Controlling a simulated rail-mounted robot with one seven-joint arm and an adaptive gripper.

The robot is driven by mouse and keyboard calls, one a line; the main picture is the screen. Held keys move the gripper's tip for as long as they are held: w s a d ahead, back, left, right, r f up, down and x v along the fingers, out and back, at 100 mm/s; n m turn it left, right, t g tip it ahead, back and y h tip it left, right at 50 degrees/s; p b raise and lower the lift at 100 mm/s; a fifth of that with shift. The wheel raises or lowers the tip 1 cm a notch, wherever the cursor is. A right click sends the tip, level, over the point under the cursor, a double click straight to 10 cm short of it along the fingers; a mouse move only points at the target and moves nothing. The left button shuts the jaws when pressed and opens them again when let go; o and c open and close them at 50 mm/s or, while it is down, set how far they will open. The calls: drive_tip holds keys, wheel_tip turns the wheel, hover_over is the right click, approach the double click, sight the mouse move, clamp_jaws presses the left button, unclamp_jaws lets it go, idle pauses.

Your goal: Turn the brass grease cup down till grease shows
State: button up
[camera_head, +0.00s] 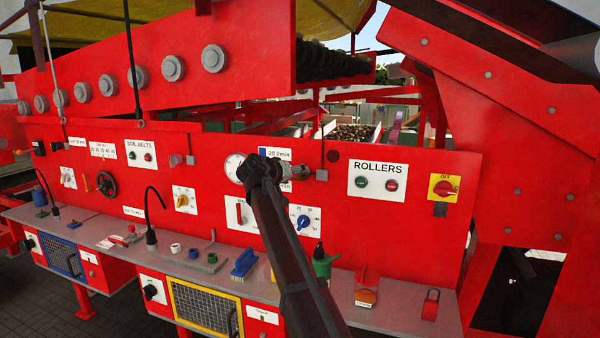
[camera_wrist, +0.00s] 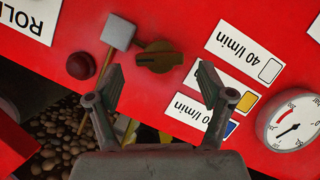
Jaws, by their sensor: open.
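A brass-coloured knob (camera_wrist: 160,56) with a wide grip is on the red panel in the wrist view. It is the piece there that best fits the grease cup, but I cannot tell for sure. No grease is visible at it. My gripper (camera_wrist: 160,82) is open and empty, its fingers either side of the knob's line and short of it, with no contact visible. In the head view my gripper (camera_head: 268,172) is at the panel beside the dial gauge, and my arm and gripper hide much of that spot.
Close to the knob are a grey block (camera_wrist: 118,32) on a thin rod, a dark red button (camera_wrist: 80,65), flow labels (camera_wrist: 243,52) and a gauge (camera_wrist: 290,128). The ROLLERS plate (camera_head: 378,182) is to the right. Below, a grey shelf (camera_head: 395,312) holds bottles and tools.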

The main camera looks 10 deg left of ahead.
sight(299, 175)
drive_tip(key=shift+p+x, duration=0.45)
drive_tip(key=shift+x, duration=1.45)
drive_tip(key=c, duration=1.2)
